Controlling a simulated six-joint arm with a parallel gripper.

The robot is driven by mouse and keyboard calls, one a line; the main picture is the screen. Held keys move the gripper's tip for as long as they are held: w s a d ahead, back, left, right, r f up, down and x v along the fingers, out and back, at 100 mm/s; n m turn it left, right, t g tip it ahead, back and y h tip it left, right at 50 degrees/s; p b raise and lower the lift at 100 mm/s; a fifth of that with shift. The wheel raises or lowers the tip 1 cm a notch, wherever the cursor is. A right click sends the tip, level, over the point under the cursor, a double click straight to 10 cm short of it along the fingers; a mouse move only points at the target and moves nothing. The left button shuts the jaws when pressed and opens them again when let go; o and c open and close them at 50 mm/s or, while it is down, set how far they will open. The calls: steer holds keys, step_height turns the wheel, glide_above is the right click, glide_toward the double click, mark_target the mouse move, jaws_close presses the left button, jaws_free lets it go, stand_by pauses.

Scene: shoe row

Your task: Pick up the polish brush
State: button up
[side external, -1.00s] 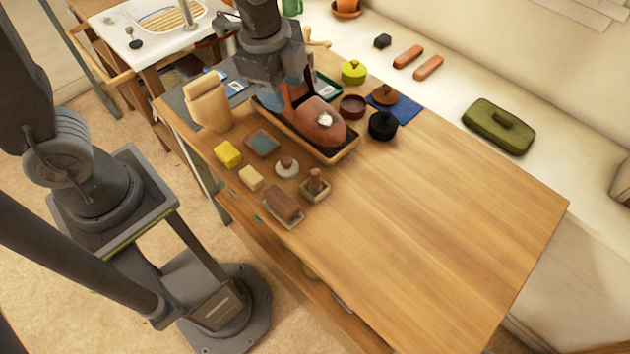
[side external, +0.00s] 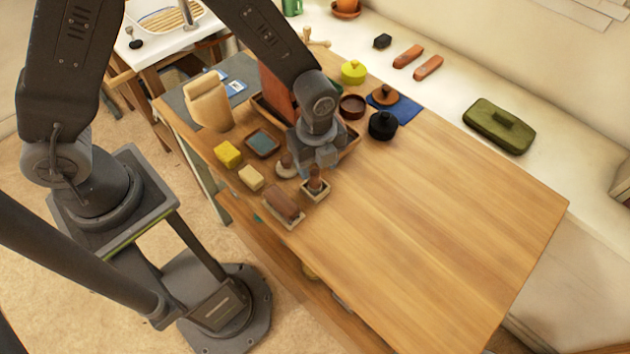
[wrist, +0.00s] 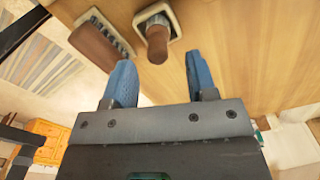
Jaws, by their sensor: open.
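In the side view my gripper (side external: 322,158) is close above and behind the upright handle.
A round knobbed piece (side external: 286,165), a cream block (side external: 251,177), a yellow block (side external: 228,154) and a dark-topped square tray (side external: 262,143) stand to the left. A black pot (side external: 382,125) is behind right. The table's right half (side external: 450,220) is clear.

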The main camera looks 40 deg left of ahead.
mark_target(315, 172)
steer(key=shift+s+f, duration=0.15)
steer(key=shift+f, duration=2.6)
steer(key=shift+c, duration=0.3)
jaws_close()
